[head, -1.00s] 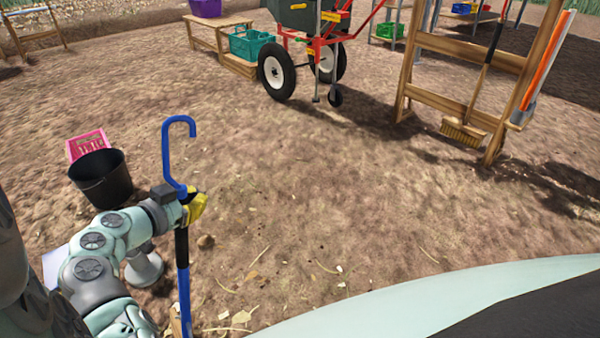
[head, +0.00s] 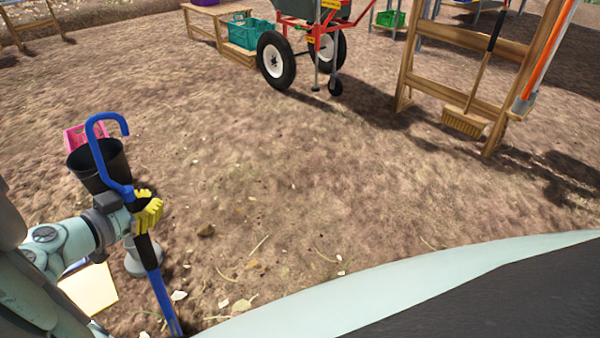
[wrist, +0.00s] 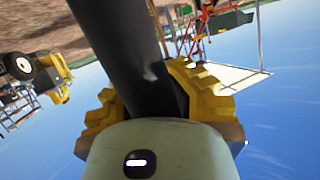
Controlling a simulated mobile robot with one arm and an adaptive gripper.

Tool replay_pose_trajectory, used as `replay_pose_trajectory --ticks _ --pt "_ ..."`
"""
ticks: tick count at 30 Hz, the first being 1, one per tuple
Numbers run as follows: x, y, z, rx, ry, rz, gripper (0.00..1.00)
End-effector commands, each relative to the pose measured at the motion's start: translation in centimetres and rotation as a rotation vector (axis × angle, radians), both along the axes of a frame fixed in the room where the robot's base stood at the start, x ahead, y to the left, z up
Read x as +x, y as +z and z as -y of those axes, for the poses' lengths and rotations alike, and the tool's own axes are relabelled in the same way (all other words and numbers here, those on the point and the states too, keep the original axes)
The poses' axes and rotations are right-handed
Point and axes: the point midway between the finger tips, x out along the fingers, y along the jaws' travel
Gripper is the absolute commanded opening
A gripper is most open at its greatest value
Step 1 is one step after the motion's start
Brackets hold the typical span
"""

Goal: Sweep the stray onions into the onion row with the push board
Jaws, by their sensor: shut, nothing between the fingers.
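My gripper (head: 147,213), with yellow ribbed fingers, is at the left of the head view and shut. A long tool with a blue hooked top (head: 100,150) and a black shaft runs past the fingers, tilted, its blue lower end near the ground. In the wrist view the black shaft (wrist: 120,45) crosses at the yellow fingers; whether they grip it is unclear. A small brown lump (head: 206,230) lies on the soil to the right; I cannot tell if it is an onion. I cannot make out an onion row or a clear push board.
A black bucket (head: 92,165) and a pink crate (head: 78,137) stand behind my gripper. A wheelbarrow (head: 308,45), a bench with a teal crate (head: 250,28) and a wooden rack with a broom (head: 462,123) stand farther back. The soil between is mostly clear.

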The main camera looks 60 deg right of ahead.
Motion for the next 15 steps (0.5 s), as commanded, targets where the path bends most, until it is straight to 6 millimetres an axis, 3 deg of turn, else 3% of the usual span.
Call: replay_pose_trajectory --ticks 1,15 --pt "0.3 -1.2 -1.0 0.026 0.012 -0.006 0.0" --pt "1.4 -1.2 -5.2 0.025 0.011 -0.007 0.0"
